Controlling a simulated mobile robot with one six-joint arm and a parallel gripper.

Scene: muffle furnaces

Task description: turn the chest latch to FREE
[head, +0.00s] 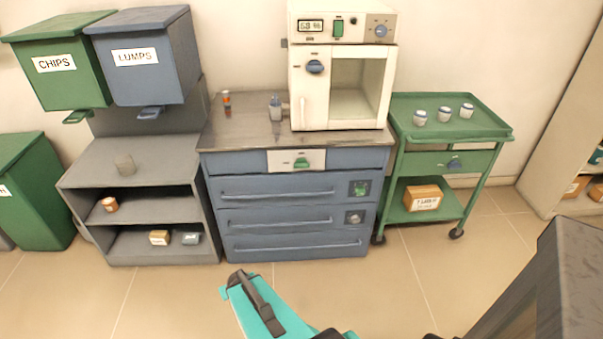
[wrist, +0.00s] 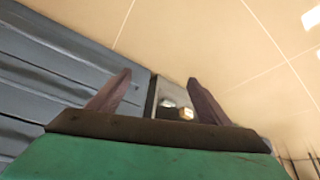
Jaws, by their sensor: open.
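The chest is a blue-grey drawer unit (head: 290,217) in the middle of the head view. A white plate (head: 284,161) on its top drawer front carries a green latch handle (head: 302,162), lying about level; its markings are too small to read. The chest's drawer fronts (wrist: 60,75) also show at the left of the wrist view, but the latch does not. My gripper (head: 236,281) is low in front of the chest, apart from it. In the wrist view its two dark fingers (wrist: 158,80) stand wide apart with nothing held between them.
A white furnace (head: 343,95) and small bottles stand on the chest. A grey shelf (head: 130,172) is left, a green trolley (head: 450,135) right. Green and blue bins (head: 145,70) hang upper left. A dark block (head: 560,280) fills the lower right. Floor before the chest is clear.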

